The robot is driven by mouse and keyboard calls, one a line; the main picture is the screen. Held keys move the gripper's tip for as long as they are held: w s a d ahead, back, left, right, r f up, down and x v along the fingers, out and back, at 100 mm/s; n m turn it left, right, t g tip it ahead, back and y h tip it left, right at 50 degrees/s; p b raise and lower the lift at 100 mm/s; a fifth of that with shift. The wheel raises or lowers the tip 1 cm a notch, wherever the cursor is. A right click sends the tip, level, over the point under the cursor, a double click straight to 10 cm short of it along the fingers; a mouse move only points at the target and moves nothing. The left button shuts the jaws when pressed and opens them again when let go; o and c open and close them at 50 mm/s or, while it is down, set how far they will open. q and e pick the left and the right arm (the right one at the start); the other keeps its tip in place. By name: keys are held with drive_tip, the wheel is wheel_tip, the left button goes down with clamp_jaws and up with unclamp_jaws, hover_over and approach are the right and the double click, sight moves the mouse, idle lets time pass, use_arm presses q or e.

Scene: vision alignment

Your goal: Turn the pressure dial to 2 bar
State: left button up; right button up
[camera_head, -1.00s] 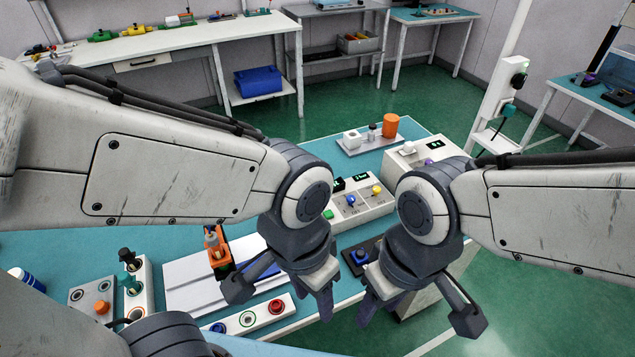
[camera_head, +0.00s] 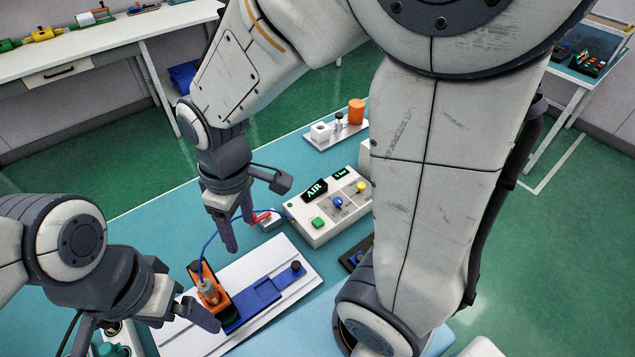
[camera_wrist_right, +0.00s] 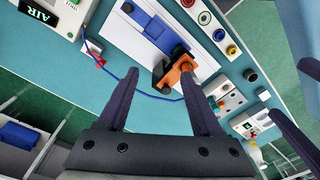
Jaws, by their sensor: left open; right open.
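The control box (camera_head: 308,222) stands on the table with a lit AIR display (camera_head: 315,190) and a smaller display (camera_head: 340,173) too small to read. Its blue knob (camera_head: 337,203) and yellow knob (camera_head: 361,187) face up; I cannot tell a dial setting. My right gripper (camera_head: 237,230) is open and empty, pointing down left of the box, near a red-handled fitting (camera_head: 262,217). In the right wrist view the open fingers (camera_wrist_right: 162,78) frame the orange part (camera_wrist_right: 175,76), and the box's AIR display (camera_wrist_right: 38,11) shows top left. My left gripper (camera_head: 200,312) is open at lower left.
A white plate (camera_head: 190,335) carries a blue slide (camera_head: 255,300) and an orange holder (camera_head: 215,298), joined to a blue hose. A tray (camera_head: 335,133) with an orange cylinder (camera_head: 356,112) stands behind the box. My right arm hides the box's right side.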

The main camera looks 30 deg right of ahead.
drive_tip(key=w+d+f+p, duration=0.1)
drive_tip(key=w+d+f, duration=0.3)
drive_tip(key=w+d, duration=0.6)
drive_tip(key=n+p, duration=0.2)
hover_over(338, 200)
wheel_tip(338, 200, down, 8)
drive_tip(key=shift+h, duration=0.3)
wheel_tip(338, 200, down, 10)
drive_tip(key=shift+r+p, duration=0.1)
drive_tip(key=shift+p, duration=1.1)
drive_tip(key=shift+f, duration=0.6)
clamp_jaws()
